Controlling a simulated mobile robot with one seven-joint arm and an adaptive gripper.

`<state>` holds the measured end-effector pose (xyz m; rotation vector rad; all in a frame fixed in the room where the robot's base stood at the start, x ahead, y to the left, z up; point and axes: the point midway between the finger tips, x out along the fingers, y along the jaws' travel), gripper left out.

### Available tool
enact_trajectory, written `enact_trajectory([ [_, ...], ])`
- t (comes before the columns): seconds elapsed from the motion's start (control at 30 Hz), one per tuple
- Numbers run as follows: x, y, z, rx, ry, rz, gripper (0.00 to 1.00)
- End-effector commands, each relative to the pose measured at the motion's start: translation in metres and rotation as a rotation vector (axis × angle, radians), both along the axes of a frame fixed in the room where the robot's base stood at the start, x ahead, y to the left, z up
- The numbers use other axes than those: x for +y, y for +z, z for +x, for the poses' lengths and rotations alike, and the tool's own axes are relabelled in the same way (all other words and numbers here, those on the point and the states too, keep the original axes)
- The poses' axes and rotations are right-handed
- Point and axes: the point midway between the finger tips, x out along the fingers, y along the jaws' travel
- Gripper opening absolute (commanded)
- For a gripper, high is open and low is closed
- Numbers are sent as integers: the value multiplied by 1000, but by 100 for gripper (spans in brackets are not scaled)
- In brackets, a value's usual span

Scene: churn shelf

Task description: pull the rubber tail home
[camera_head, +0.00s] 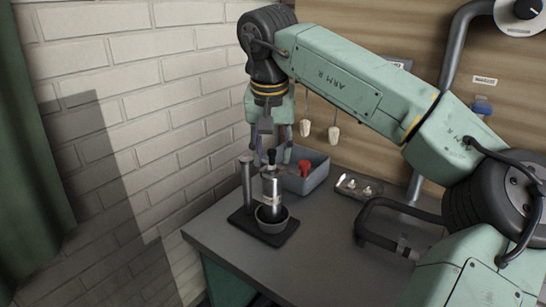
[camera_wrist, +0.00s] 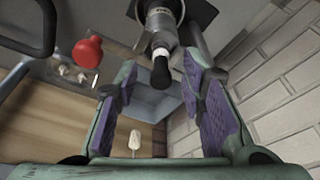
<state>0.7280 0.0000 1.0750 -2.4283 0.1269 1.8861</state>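The black rubber tail (camera_head: 271,156) sticks up from the top of a silver cylinder (camera_head: 271,188). The cylinder stands upright over a small grey cup (camera_head: 271,220) on a dark base, beside a grey post (camera_head: 247,185). My gripper (camera_head: 271,158) points down above the cylinder with its fingers apart. In the wrist view the purple-padded fingers of my gripper (camera_wrist: 160,95) are wide open. The rubber tail (camera_wrist: 161,72) shows between and beyond them, nearer the right finger, with clear space on both sides. I cannot tell how far the tail is seated.
A blue-grey bin (camera_head: 310,180) stands behind the cylinder, with a red knob-like thing (camera_head: 305,168) near it. A small metal tray (camera_head: 358,187) and a dark bent handle (camera_head: 375,240) are to the right. A white brick wall (camera_head: 150,130) is close on the left.

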Motion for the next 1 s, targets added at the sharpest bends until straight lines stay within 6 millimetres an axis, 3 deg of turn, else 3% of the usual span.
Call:
enact_trajectory([
  [1.0,0,69,0,-1,0,0,37],
])
